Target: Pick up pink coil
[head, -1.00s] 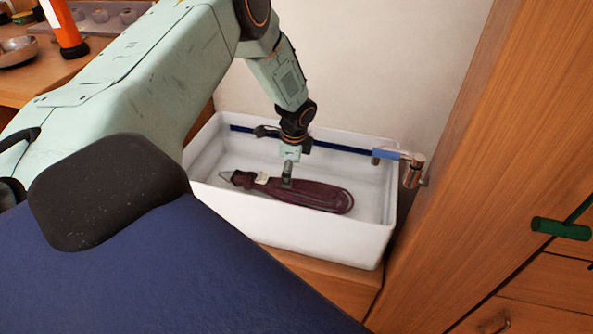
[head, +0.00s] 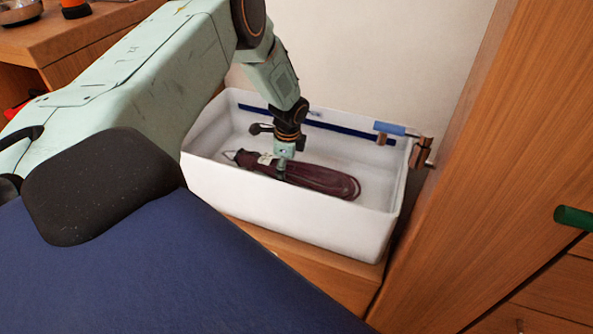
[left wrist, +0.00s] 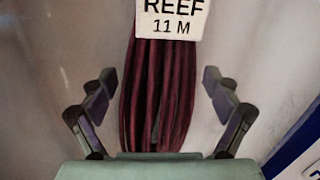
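One coil, dark maroon rather than clearly pink (head: 325,180), lies in the white bin (head: 290,222). It is a long bundle of looped line. A white tag (left wrist: 172,16) on it reads "REEF 11 M" in the left wrist view. The coil's strands (left wrist: 158,95) run down the middle of that view. My left gripper (head: 281,172) is down in the bin over the coil, near the tag. In the left wrist view its two fingers (left wrist: 160,85) stand apart, one on each side of the coil, with gaps visible.
The bin's walls surround the gripper closely. A wooden cabinet (head: 490,150) rises at the right. A dark blue surface (head: 180,270) fills the lower left.

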